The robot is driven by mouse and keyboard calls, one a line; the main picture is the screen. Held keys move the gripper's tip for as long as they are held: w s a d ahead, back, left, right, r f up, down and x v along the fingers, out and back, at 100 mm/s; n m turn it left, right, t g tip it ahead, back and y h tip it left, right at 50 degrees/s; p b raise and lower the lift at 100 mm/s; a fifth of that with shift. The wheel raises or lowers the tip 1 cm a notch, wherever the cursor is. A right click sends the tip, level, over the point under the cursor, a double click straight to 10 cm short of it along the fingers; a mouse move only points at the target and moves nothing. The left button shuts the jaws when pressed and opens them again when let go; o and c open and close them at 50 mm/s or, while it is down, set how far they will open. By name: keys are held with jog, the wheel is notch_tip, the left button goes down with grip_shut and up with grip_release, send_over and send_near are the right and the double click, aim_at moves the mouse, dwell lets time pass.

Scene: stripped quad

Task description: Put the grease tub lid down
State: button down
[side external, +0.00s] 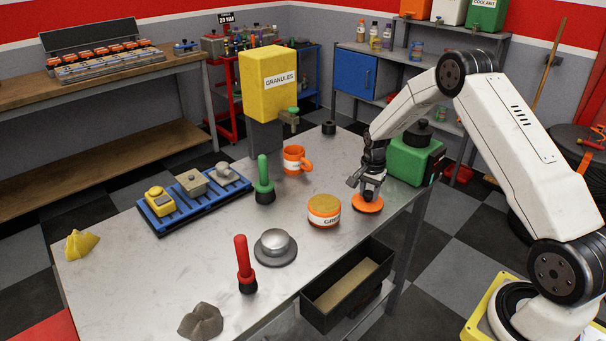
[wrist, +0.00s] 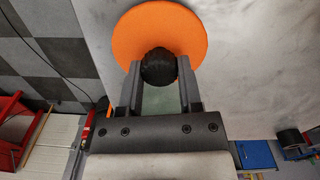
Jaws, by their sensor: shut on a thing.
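The grease tub lid is an orange disc (side external: 367,204) with a dark round knob, near the right edge of the metal table. It looks at or just above the table top; I cannot tell if it touches. My gripper (side external: 369,190) points down and is shut on the lid's knob. In the wrist view the lid (wrist: 185,28) lies beyond the fingertips, with the black knob between the two fingers of my gripper (wrist: 159,75). The grease tub (side external: 324,211), orange with a white label and a tan top surface, stands uncovered to the left of the lid.
An orange mug (side external: 296,160), a green-handled tool (side external: 264,181) and a silver domed object (side external: 275,247) stand left of the tub. A green box (side external: 414,160) is behind my gripper. An open black drawer (side external: 335,306) juts out below the table's front edge. Bare table (side external: 190,255) lies left.

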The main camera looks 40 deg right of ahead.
aim_at(369, 192)
jog(key=shift+f, duration=0.25)
jog(key=shift+f, duration=0.15)
jog(key=shift+c, duration=1.4)
grip_release()
notch_tip(369, 192, up, 12)
jog(key=shift+r, duration=0.2)
